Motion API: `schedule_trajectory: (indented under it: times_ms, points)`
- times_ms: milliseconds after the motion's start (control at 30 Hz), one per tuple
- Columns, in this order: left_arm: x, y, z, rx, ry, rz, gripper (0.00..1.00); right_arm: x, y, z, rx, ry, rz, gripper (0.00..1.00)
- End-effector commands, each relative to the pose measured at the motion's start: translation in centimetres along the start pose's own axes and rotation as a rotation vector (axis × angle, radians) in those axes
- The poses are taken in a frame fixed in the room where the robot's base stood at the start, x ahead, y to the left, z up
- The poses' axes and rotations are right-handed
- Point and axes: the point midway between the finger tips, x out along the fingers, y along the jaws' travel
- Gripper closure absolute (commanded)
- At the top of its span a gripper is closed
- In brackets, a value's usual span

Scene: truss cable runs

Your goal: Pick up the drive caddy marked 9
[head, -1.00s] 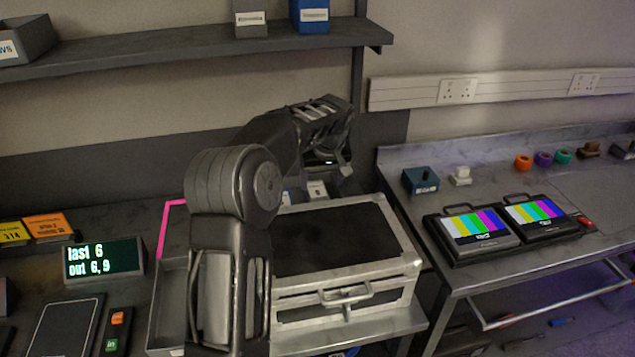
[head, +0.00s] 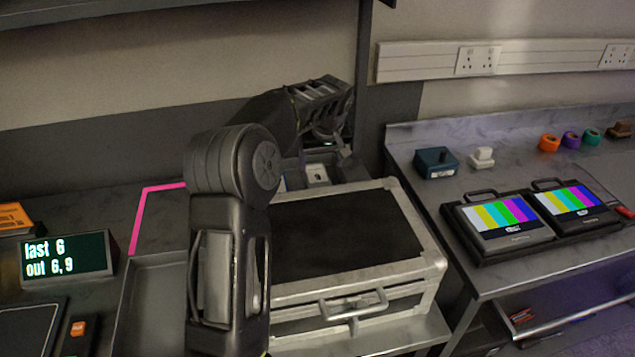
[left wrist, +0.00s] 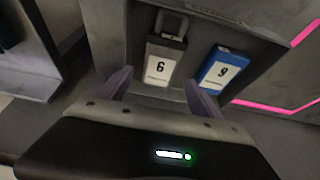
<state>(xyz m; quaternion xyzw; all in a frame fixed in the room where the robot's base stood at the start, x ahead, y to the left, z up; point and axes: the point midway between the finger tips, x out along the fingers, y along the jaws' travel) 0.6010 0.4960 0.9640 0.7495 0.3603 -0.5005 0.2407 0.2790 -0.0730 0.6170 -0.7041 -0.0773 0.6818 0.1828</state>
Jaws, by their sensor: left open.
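In the left wrist view, a grey caddy (left wrist: 163,62) has a white label that reads 6. To its right, a blue caddy (left wrist: 221,72) has a label that seems to read 9. Both sit side by side in a grey holder. My left gripper (left wrist: 158,91) is open and empty, its fingers roughly either side of the grey caddy's near end, with the blue caddy to the right of the right finger. In the head view, my left gripper (head: 328,142) hangs behind the metal case, over the partly hidden caddies. My right gripper is not in view.
A silver-edged case (head: 335,235) with a dark top stands in front of the caddies. A display (head: 66,256) reads "last 6, out 6,9". A pink line (head: 140,212) marks the left table. The right bench holds two colour-bar monitors (head: 497,213) and a blue box (head: 435,162).

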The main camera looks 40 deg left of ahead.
Motion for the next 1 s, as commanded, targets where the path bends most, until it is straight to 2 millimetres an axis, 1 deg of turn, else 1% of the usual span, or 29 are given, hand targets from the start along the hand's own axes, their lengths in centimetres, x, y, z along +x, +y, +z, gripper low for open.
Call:
schedule_trajectory:
  times_ms: [167, 300, 400, 667, 767, 867, 1000]
  points:
    - [0.4, 0.0, 0.0, 0.0, -0.001, -0.001, 0.25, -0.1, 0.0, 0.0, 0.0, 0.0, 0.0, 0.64]
    - [1.8, -0.1, 0.0, 0.0, -0.002, -0.002, 0.25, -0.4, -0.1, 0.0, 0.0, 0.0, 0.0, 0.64]
    - [2.5, 0.0, 0.0, 0.0, 0.0, -0.001, 0.25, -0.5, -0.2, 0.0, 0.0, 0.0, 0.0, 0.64]
    - [2.6, 0.0, 0.0, 0.0, 0.0, 0.0, 0.25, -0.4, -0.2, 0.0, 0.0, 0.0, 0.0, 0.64]
    - [3.0, -0.1, 0.0, 0.0, -0.001, -0.002, 0.25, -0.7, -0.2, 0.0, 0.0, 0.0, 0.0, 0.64]
    - [4.0, -0.2, 0.1, 0.001, -0.003, -0.003, 0.25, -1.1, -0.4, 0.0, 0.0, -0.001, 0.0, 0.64]
    - [6.2, -0.2, 0.1, 0.001, -0.003, -0.002, 0.25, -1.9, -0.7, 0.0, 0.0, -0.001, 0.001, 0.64]
